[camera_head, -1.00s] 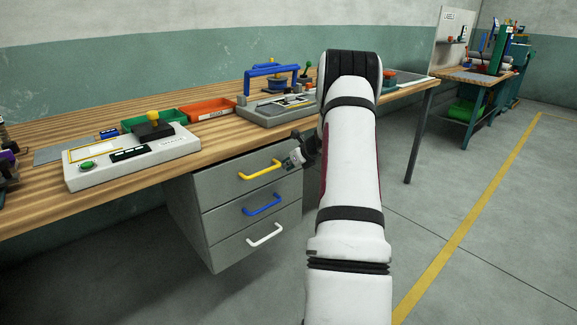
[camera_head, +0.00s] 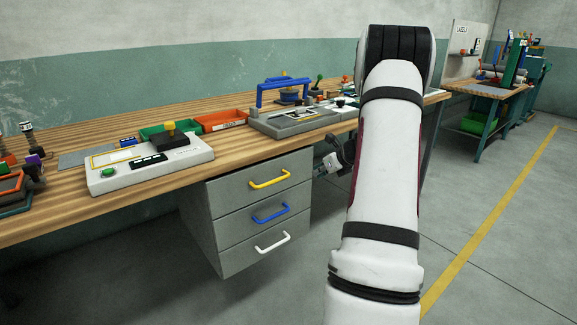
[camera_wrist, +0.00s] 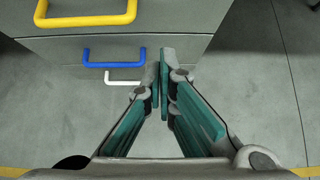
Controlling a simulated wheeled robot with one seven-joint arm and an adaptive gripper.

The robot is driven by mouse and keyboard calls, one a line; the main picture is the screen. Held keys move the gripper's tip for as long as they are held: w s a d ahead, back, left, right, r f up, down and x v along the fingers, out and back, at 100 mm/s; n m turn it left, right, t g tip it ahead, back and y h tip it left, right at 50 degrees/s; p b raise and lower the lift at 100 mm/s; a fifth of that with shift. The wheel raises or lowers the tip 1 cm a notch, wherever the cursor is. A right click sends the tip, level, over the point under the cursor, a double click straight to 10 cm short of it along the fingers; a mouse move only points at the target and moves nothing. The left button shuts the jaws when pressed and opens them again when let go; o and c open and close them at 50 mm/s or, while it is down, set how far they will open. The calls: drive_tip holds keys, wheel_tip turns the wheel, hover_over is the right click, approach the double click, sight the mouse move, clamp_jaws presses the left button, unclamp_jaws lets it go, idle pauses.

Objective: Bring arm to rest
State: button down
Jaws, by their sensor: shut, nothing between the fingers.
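My arm rises at the right of centre in the head view, white with dark bands, and hides part of the bench behind it. My gripper (camera_head: 325,166) shows to the left of the arm, a little right of the yellow drawer handle and apart from it. In the wrist view my gripper (camera_wrist: 162,70) has its fingertips together with nothing between them. The drawer unit with its yellow handle (camera_head: 270,179), blue handle (camera_head: 271,213) and white handle (camera_head: 273,243) stands under the bench. All its drawers look closed.
The wooden bench (camera_head: 75,208) holds a white control box (camera_head: 150,165), a green bin (camera_head: 165,131), a red bin (camera_head: 221,121) and a grey fixture with a blue handle (camera_head: 284,84). A second workbench (camera_head: 487,91) stands at the far right. The floor right of my arm is clear.

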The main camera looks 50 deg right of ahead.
drive_tip(key=shift+a+r, duration=0.1)
drive_tip(key=w+a+r+n+g+y, duration=0.1)
drive_tip(key=w+a+r+n+y, duration=0.15)
drive_tip(key=a+r+n, duration=0.6)
drive_tip(key=w+a+r+n+y, duration=0.2)
drive_tip(key=w+a+r+n, duration=0.15)
drive_tip(key=a, duration=1.05)
drive_tip(key=s+a+r+n+g+y, duration=0.1)
drive_tip(key=s+a+r+n, duration=0.15)
drive_tip(key=a, duration=0.45)
drive_tip(key=s+a+r+n+g, duration=0.1)
drive_tip(key=s+a+n, duration=0.1)
drive_tip(key=a+n, duration=0.35)
drive_tip(key=s+a+r+n+g+y, duration=0.1)
drive_tip(key=s+a, duration=0.1)
drive_tip(key=a, duration=0.6)
drive_tip(key=s+a+n+g+h, duration=0.1)
drive_tip(key=s+a+n+g, duration=0.2)
drive_tip(key=s+a+n, duration=0.85)
drive_tip(key=s+d+f+n+g+h, duration=0.15)
drive_tip(key=s+n+h, duration=0.35)
drive_tip(key=s, duration=1)
wheel_tip(320, 180, up, 20)
drive_tip(key=n+t+y+p, duration=0.1)
drive_tip(key=t+p, duration=0.2)
drive_tip(key=p, duration=1.6)
drive_tip(key=shift+a+r+y, duration=0.25)
drive_tip(key=shift+a+y, duration=0.05)
drive_tip(key=shift+y, duration=0.05)
